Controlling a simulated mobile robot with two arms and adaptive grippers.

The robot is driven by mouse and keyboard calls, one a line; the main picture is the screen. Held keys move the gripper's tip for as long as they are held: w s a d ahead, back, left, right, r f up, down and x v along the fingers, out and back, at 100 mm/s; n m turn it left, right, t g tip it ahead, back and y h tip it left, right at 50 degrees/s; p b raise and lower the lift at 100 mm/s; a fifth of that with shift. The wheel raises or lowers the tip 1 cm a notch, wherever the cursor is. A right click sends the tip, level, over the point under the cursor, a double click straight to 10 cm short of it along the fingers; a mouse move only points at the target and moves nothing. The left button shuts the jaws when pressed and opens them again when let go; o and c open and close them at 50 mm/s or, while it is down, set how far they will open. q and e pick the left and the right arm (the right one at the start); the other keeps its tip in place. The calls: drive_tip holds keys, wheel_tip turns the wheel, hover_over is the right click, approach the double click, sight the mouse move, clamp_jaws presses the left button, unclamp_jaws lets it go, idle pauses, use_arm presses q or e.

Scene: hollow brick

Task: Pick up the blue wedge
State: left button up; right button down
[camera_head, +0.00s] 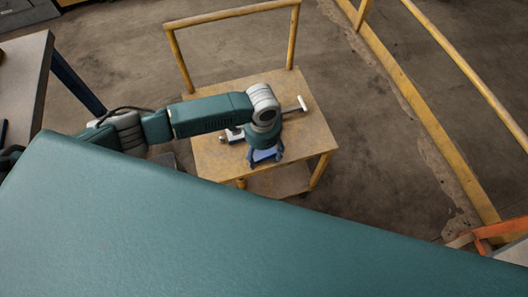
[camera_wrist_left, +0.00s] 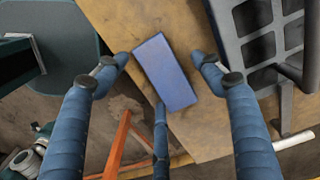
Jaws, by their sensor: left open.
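The blue wedge (camera_wrist_left: 165,72) lies on the wooden top of a yellow cart (camera_head: 215,165). In the wrist view it sits between the spread fingers of my left gripper (camera_wrist_left: 160,62), with a gap to the fingers on both sides. In the head view my left gripper (camera_head: 264,158) points down over the front part of the cart top, and the wedge (camera_head: 264,154) shows as a pale blue patch between its fingers. The left gripper is open and holds nothing. I cannot tell its exact height above the wedge. My right gripper is not in view.
A dark grey gridded object (camera_wrist_left: 262,45) lies close to the right of the wedge. A pale bar-shaped tool (camera_head: 295,106) lies on the cart, partly hidden by my arm. A grey table (camera_head: 25,75) stands at the left. Yellow rails (camera_head: 440,135) run along the right.

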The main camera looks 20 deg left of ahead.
use_arm(q)
drive_tip(key=shift+c, duration=0.3)
drive_tip(key=c, duration=1.2)
